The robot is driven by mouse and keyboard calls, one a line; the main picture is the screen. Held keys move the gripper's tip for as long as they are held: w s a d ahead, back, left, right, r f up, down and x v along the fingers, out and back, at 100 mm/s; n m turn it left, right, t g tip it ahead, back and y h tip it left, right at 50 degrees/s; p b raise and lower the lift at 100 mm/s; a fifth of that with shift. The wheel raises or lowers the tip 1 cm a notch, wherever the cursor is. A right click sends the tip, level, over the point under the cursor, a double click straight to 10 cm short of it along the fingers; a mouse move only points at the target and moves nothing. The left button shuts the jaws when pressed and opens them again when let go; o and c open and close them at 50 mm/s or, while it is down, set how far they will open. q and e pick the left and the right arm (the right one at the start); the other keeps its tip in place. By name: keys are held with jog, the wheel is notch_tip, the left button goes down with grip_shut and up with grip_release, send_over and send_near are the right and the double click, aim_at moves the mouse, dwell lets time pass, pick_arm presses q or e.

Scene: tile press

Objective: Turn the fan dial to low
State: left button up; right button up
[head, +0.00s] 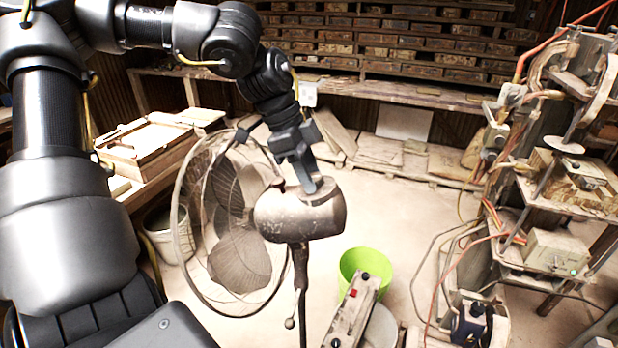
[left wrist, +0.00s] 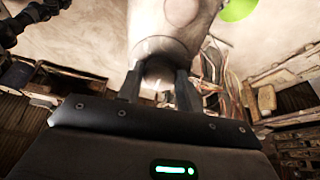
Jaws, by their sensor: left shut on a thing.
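A standing fan with a round wire cage (head: 232,225) and a worn grey motor housing (head: 300,214) stands in the middle of the head view. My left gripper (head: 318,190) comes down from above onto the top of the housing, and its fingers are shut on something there. In the left wrist view the two fingers (left wrist: 160,88) sit on either side of a rounded part at the end of the housing (left wrist: 165,35). The fan dial itself is hidden between the fingers, so its setting cannot be read. My right gripper is not in view.
A bright green bucket (head: 365,268) stands behind a box with a red button (head: 354,312). A press frame with hoses and cables (head: 550,180) fills the right side. A wooden bench (head: 150,150) is at the left, and shelves of tiles (head: 400,45) line the back. Open floor lies between.

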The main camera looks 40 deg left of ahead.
pick_arm(q)
jog(key=m+b, duration=0.3)
jog(key=shift+w+f, duration=0.1)
jog(key=shift+f, duration=0.05)
jog(key=shift+m+b, duration=1)
jog(key=shift+m, duration=1)
jog(key=o, duration=1)
